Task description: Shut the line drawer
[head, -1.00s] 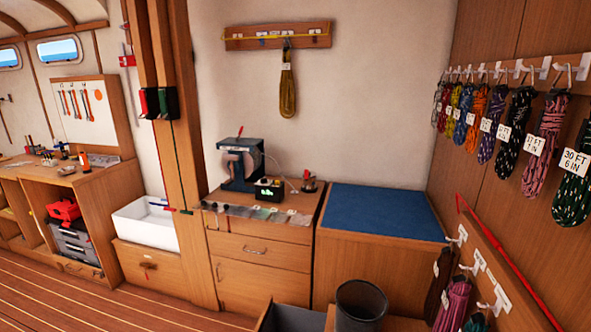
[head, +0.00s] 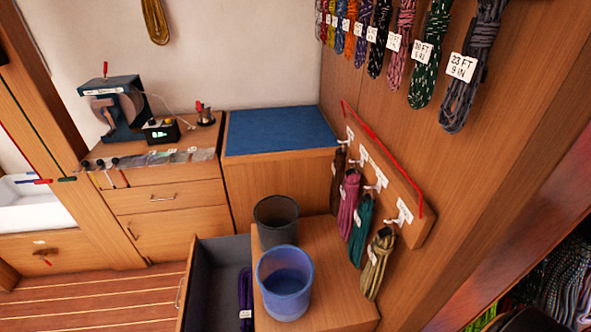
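An open drawer (head: 203,268) with a dark grey inside sticks out to the left from a low wooden cabinet (head: 338,275) at the bottom of the head view. Its front panel faces left and carries a metal handle (head: 180,292). A purple coiled line (head: 245,292) with a white tag lies inside, by the cabinet side. The near end of the drawer is cut off by the bottom edge of the picture. Neither of my grippers shows in the view.
A dark bin (head: 277,222) and a blue bin (head: 286,284) stand on the low cabinet. Coiled lines (head: 376,262) hang on hooks to its right. A blue-topped cabinet (head: 280,131) stands behind. Striped floor (head: 95,312) left of the drawer is clear.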

